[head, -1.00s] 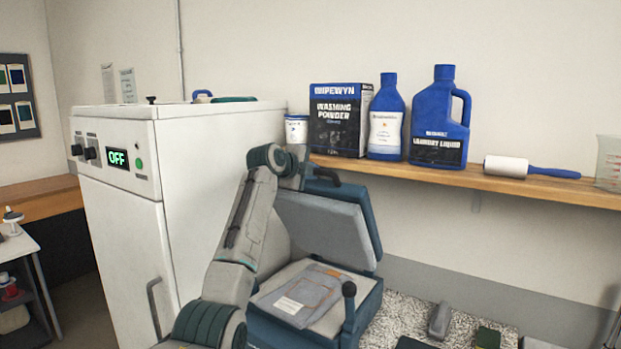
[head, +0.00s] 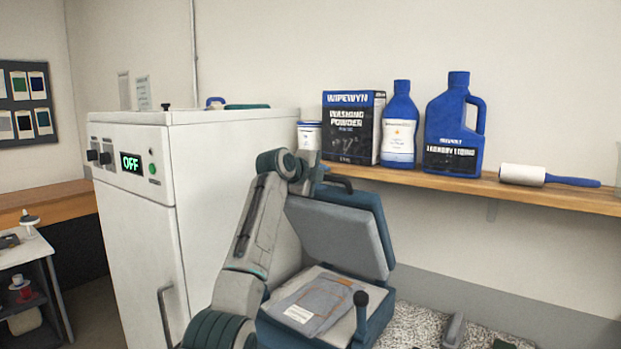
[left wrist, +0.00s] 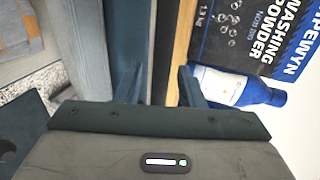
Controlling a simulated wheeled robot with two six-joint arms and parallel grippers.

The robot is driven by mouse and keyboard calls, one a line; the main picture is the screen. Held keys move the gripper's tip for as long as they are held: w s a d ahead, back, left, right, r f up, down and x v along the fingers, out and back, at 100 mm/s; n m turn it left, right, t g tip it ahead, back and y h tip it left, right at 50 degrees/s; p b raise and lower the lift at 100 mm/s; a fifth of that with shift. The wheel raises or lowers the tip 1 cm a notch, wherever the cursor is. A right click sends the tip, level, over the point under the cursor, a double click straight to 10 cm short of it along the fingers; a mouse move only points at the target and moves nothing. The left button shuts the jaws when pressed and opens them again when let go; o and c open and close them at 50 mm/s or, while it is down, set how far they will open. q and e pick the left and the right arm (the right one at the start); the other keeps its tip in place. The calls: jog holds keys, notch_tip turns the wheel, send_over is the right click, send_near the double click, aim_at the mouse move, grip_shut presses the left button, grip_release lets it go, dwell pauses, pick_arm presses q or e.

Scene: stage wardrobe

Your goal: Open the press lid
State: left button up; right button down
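The press is teal, with its lid (head: 338,238) standing raised and tilted back from the base (head: 292,335), its grey underside showing. A dark curved handle (head: 338,182) sits at the lid's upper edge. A folded grey-blue garment with a white label (head: 318,303) lies on the lower pad. My left gripper (head: 308,172) is at the lid's top edge, just left of the handle; the arm partly hides it. In the left wrist view its fingers (left wrist: 159,88) are spread apart, with the teal lid edge (left wrist: 124,35) beyond them. Whether they touch the lid is unclear. My right gripper is out of view.
A wooden shelf (head: 470,191) behind the lid holds a washing powder box (head: 350,128), blue bottles (head: 400,130) and a lint roller (head: 525,175). A tall white cabinet (head: 235,215) reading OFF stands left of the press.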

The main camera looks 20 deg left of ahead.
pick_arm(q)
jog(key=b+v, duration=0.4)
jog(key=v, duration=0.5)
jog(key=shift+s, duration=0.25)
jog(key=shift+a+r, duration=0.1)
